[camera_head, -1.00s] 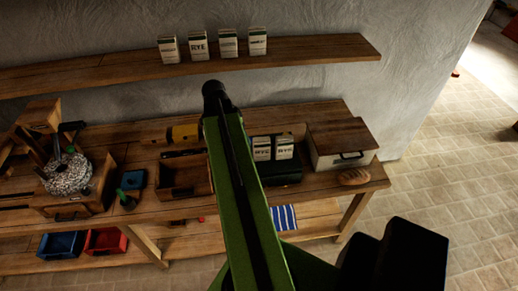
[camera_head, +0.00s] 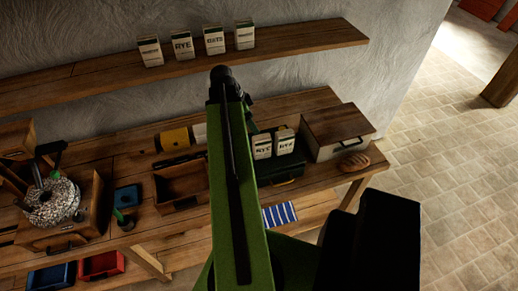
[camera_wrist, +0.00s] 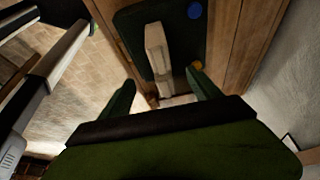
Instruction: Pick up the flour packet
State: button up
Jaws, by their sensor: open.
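Two pale packets with dark lettering stand side by side on a dark green case on the bench, a left one (camera_head: 262,146) and a right one (camera_head: 284,141). One seems to read RYE; the other label is unclear. Several similar packets, among them one marked RYE (camera_head: 182,46), stand on the wall shelf. I cannot tell which is the flour packet. In the wrist view, my gripper (camera_wrist: 164,92) is open, its fingers apart. A pale packet (camera_wrist: 157,48) is ahead of the fingers on the dark case (camera_wrist: 183,45), and another pale surface (camera_wrist: 180,100) shows between them.
The shelf (camera_head: 310,36) runs above the bench. A lidded box (camera_head: 338,132) and a bread loaf (camera_head: 354,163) are right of the case. An open wooden tray (camera_head: 182,185) and a millstone (camera_head: 52,203) are left.

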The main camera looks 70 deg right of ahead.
aim_at(261, 138)
jog(key=b+x, duration=0.6)
jog(key=x, duration=0.1)
jog(key=b+x, duration=0.3)
jog(key=x, duration=0.1)
jog(key=shift+w, duration=0.35)
jog(key=b+x, duration=0.5)
jog(key=shift+s+a+f, duration=0.1)
jog(key=shift+f, duration=0.1)
jog(key=shift+r, duration=0.15)
grip_shut()
